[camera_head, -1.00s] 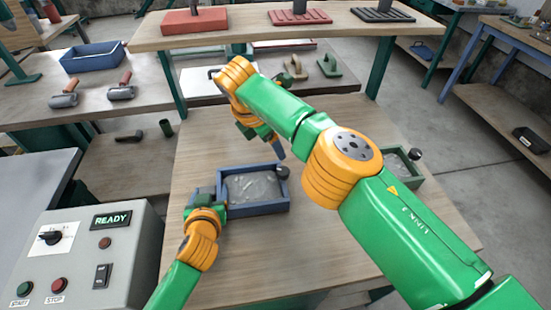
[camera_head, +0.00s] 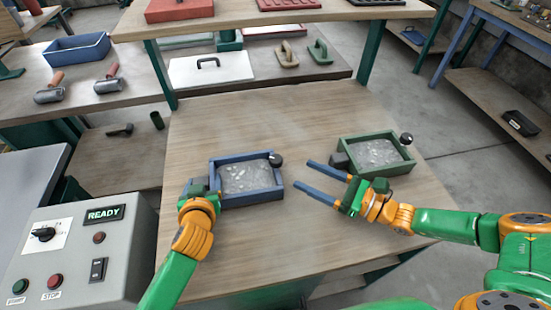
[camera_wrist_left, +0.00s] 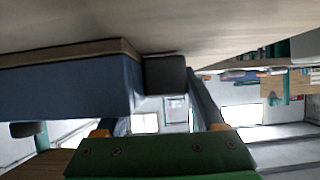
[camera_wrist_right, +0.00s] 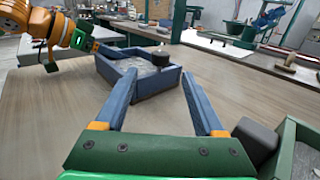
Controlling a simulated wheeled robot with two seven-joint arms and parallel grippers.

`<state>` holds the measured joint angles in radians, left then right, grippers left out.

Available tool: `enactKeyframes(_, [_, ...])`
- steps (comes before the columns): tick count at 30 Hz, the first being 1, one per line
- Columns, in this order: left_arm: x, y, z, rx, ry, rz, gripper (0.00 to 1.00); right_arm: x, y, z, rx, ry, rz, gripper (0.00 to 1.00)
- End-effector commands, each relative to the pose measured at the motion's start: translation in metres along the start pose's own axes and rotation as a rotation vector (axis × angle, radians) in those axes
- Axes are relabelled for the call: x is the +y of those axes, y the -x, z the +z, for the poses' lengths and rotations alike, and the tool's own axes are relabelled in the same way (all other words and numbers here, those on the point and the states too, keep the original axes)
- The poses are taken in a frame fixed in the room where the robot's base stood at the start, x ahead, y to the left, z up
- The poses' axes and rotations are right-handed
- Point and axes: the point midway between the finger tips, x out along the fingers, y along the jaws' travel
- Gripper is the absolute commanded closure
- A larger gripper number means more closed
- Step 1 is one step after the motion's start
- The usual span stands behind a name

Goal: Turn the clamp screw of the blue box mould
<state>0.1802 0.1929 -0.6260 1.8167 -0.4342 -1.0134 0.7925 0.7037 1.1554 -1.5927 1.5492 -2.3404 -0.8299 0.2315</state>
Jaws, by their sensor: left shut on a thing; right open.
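The blue box mould (camera_head: 250,197) stands upright on the wooden table, filled with grey material. Its black clamp screw knob (camera_head: 275,159) is at the far right corner; the knob also shows in the right wrist view (camera_wrist_right: 161,58). My left gripper (camera_head: 207,186) is at the mould's left side, shut on a dark block (camera_wrist_left: 165,75) beside the blue wall. The fingers partly hide this block in the head view. My right gripper (camera_head: 302,173) is open and empty, right of the blue mould, fingers pointing left towards it, apart from the knob.
A green box mould (camera_head: 376,155) with a black knob (camera_head: 406,138) stands close behind my right gripper. A control box (camera_head: 85,255) reading READY is at the left. A raised shelf (camera_head: 280,17) spans the back. The table's middle front is clear.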

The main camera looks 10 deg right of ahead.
Motion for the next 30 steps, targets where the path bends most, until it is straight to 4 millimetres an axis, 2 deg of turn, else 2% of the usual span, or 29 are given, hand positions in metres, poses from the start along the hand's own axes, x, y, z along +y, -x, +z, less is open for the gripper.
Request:
enactKeyframes(3, [0.000,0.000,-0.001,0.002,0.000,0.001,1.00,0.000,-0.034,0.002,-0.006,0.000,0.003,0.29])
enactKeyframes(9, [0.000,0.000,-0.001,0.002,0.000,0.000,1.00,0.000,-0.080,0.001,-0.002,0.001,0.001,0.29])
enactKeyframes(14, [0.000,0.000,-0.001,0.002,0.001,0.000,1.00,-0.001,-0.096,0.001,-0.001,0.000,-0.001,0.29])
enactKeyframes(21, [0.000,0.000,-0.001,0.002,0.001,-0.001,1.00,-0.001,-0.098,0.001,0.001,0.000,-0.002,0.29])
enactKeyframes(23, [0.000,0.000,-0.001,0.003,0.001,-0.001,1.00,-0.001,-0.098,0.001,0.001,0.000,-0.002,0.43])
enactKeyframes(29, [0.000,0.000,-0.001,0.003,0.001,-0.001,1.00,-0.001,-0.098,0.001,0.001,0.000,-0.002,0.96])
enactKeyframes(30, [0.000,0.000,-0.001,0.003,0.001,-0.001,1.00,-0.001,-0.098,0.001,0.001,0.000,-0.002,1.00])
